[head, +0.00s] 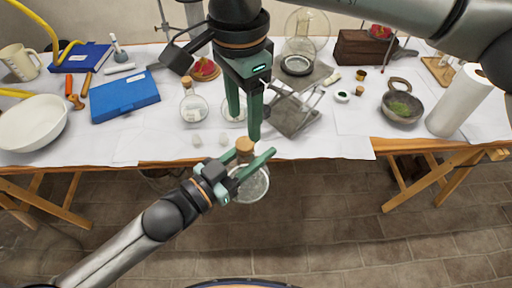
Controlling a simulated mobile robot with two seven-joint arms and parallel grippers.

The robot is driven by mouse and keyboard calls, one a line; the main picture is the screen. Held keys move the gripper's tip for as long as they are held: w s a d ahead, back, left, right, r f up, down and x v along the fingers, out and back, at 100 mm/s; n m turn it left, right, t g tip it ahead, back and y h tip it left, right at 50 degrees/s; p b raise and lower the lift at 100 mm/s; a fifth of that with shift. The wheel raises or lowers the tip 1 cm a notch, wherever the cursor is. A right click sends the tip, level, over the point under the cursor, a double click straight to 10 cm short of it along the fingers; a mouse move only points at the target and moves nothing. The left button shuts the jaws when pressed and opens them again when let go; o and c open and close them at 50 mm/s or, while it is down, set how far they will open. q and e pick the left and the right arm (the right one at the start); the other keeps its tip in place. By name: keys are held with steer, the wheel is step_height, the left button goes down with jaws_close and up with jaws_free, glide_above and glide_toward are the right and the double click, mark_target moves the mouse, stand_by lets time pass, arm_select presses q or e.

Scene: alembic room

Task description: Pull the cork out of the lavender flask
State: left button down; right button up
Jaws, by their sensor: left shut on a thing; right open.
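A round glass flask (252,186) with pale, greyish contents is held out in front of the table's front edge, over the floor. I cannot clearly make out a lavender tint. My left gripper (248,157) is shut on it, with green fingers either side of the neck just below the cork. The brown cork (245,145) sits in the flask's mouth, upright. My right gripper (244,120) points down above the cork. It is open and empty, its fingertips apart and slightly above the cork in the picture.
Another corked flask (194,107) stands on the table (340,146) at left, and a glass vessel is partly hidden behind my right gripper. Two small whitish pieces lie near the front edge. A metal stand (297,112), mortar (402,107) and paper roll (460,100) are right.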

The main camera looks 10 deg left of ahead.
mark_target(245, 143)
arm_select(q)
steer(key=shift+r, duration=0.1)
arm_select(e)
steer(key=shift+f, duration=2.95)
jaws_close()
steer(key=shift+c, duration=2.4)
jaws_free()
jaws_close()
steer(key=shift+r, duration=0.25)
steer(key=shift+r, duration=2.1)
